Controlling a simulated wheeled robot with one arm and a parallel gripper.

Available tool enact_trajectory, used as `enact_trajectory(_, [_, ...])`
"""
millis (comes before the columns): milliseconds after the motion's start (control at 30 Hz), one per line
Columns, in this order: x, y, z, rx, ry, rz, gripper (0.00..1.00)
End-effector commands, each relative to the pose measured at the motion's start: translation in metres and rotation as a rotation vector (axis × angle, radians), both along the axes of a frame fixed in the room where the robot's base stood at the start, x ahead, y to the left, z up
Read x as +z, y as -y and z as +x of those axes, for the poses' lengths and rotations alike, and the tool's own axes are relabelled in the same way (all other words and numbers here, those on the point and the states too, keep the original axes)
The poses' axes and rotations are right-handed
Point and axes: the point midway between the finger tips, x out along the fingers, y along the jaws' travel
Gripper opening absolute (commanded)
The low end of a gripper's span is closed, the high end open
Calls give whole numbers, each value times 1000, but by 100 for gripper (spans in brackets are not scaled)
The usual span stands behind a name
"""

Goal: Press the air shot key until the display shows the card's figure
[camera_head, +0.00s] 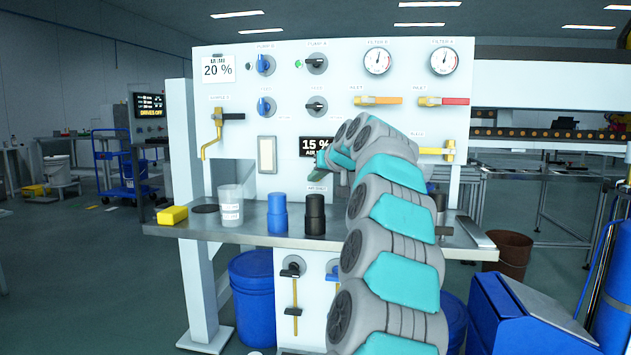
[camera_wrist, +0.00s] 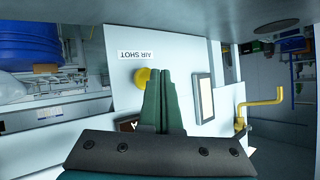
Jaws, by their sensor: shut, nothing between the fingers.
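The white card (camera_head: 218,69) at the panel's upper left reads 20 %. The dark display (camera_head: 314,144) reads 15 %, with its lower line partly covered by my arm. It also shows as a dark piece in the wrist view (camera_wrist: 128,124), mostly behind my gripper. The air shot key is a round yellow button (camera_wrist: 143,77) beside the AIR SHOT label (camera_wrist: 136,54); in the head view my arm hides it. My gripper (camera_wrist: 163,72) is shut and empty, its fingertips overlapping the key's edge in the wrist view. I cannot tell whether they touch it.
A shelf (camera_head: 262,232) juts out below the panel, bearing a clear beaker (camera_head: 230,205), a blue cup (camera_head: 277,214), a black cup (camera_head: 315,215) and a yellow block (camera_head: 172,215). Knobs, gauges and valve levers surround the display. A yellow pipe (camera_wrist: 262,97) projects in the wrist view.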

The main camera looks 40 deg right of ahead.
Motion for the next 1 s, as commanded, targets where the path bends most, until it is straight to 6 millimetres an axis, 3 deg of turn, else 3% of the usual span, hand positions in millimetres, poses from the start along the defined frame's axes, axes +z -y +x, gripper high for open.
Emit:
enact_trajectory(467, [-1, -4, -4, 0, 1, -1, 0])
enact_trajectory(1000, [0, -38, -33, -1, 2, -2, 0])
